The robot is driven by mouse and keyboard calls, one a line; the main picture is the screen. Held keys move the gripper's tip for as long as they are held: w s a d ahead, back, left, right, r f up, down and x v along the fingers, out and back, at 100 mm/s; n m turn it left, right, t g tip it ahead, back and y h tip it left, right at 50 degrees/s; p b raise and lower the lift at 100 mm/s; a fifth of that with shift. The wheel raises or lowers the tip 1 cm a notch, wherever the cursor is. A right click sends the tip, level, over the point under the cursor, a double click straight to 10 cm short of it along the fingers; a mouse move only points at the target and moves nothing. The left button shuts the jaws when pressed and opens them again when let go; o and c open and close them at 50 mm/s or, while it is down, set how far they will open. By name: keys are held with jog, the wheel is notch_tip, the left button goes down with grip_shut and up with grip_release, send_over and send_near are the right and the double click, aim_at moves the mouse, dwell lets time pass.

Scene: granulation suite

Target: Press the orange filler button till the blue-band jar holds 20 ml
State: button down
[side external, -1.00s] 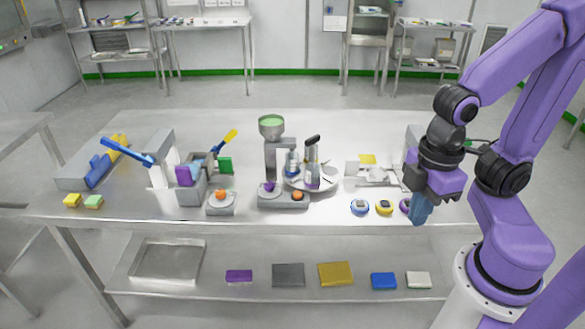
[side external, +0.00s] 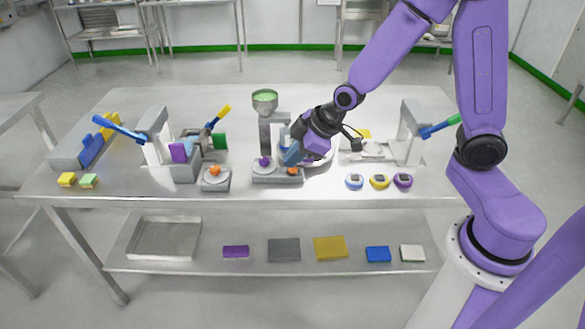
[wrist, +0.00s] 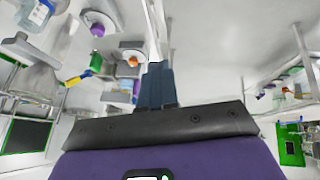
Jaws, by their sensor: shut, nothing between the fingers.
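The filler has a funnel of green material (side external: 265,97) on a grey column and a base (side external: 264,176) with a purple button (side external: 263,162) and an orange button (side external: 292,171). My gripper (side external: 290,160) is shut and empty, tilted down, its blue-grey fingertips just above the orange button; I cannot tell whether they touch.
A separate grey base with another orange button (side external: 215,171) stands left of the filler. A yellow-handled press (side external: 218,117) is behind it. Blue, yellow and purple round pieces (side external: 379,181) lie at the front right. The table front between them and the filler is clear.

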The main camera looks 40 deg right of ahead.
aim_at(294, 170)
jog(key=w+d+f+m+t+h, duration=0.1)
jog(key=w+d+f+t+h, duration=0.2)
jog(key=w+d, duration=0.7)
jog(key=shift+d+h, duration=0.2)
jog(key=shift+h, duration=0.1)
jog(key=shift+f, duration=0.1)
jog(key=shift+f, duration=4.3)
jog(key=shift+f, duration=0.2)
jog(key=shift+f, duration=0.25)
jog(key=shift+f, duration=0.5)
jog(key=shift+r, duration=0.95)
